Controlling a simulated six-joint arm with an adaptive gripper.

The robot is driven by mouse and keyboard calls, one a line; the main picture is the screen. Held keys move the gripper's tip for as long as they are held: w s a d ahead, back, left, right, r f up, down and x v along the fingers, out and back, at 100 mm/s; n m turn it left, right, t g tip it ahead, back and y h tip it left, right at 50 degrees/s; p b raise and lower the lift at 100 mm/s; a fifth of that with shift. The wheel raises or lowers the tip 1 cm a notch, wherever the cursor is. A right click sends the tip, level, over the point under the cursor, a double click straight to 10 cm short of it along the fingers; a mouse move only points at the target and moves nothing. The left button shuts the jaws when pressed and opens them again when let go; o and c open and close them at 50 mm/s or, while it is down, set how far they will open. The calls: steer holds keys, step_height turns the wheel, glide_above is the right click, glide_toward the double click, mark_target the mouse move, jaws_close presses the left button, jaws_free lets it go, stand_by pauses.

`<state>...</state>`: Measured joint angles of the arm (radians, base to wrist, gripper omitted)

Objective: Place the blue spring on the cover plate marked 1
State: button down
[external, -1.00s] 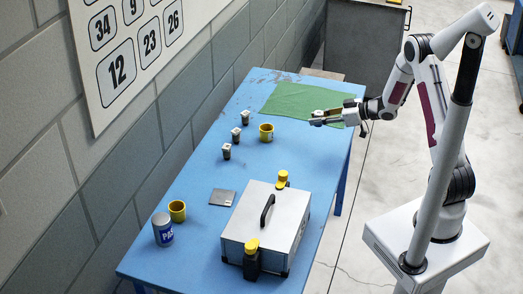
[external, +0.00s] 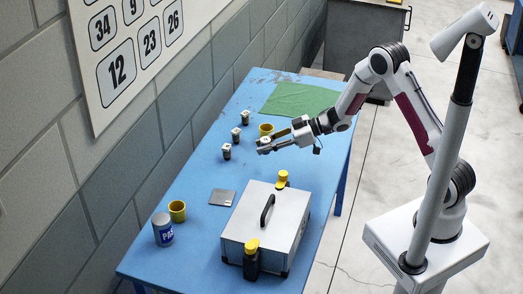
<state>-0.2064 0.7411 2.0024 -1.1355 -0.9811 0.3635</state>
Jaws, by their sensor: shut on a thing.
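My gripper (external: 264,146) is over the blue table, just in front of a yellow cup and right of three small dark pieces with pale tops (external: 245,117) (external: 236,134) (external: 226,151). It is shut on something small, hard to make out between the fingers. I cannot make out a blue spring anywhere else. No mark 1 is legible; the pale tops are too small to read, so I cannot tell which is the cover plate marked 1. A flat dark grey square (external: 222,197) lies farther forward on the table.
The yellow cup (external: 266,129) is close behind my gripper. A second yellow cup (external: 177,210) and a blue-grey can (external: 162,230) stand front left. A green cloth (external: 300,98) lies at the back.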

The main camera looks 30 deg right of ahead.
steer(key=s+a+n+g, duration=0.1)
steer(key=s+a, duration=0.1)
steer(key=a, duration=0.7)
steer(key=s+a+r+g, duration=0.1)
steer(key=s+a, duration=0.2)
steer(key=a, duration=0.6)
steer(key=shift+a+r+n+g+y, duration=0.15)
steer(key=shift+a+n+g+y, duration=0.15)
steer(key=shift+a+n, duration=0.1)
glide_above(222, 197)
steer(key=shift+f, duration=3.1)
steer(key=shift+f, duration=0.1)
steer(key=shift+f, duration=1.8)
steer(key=shift+f, duration=0.1)
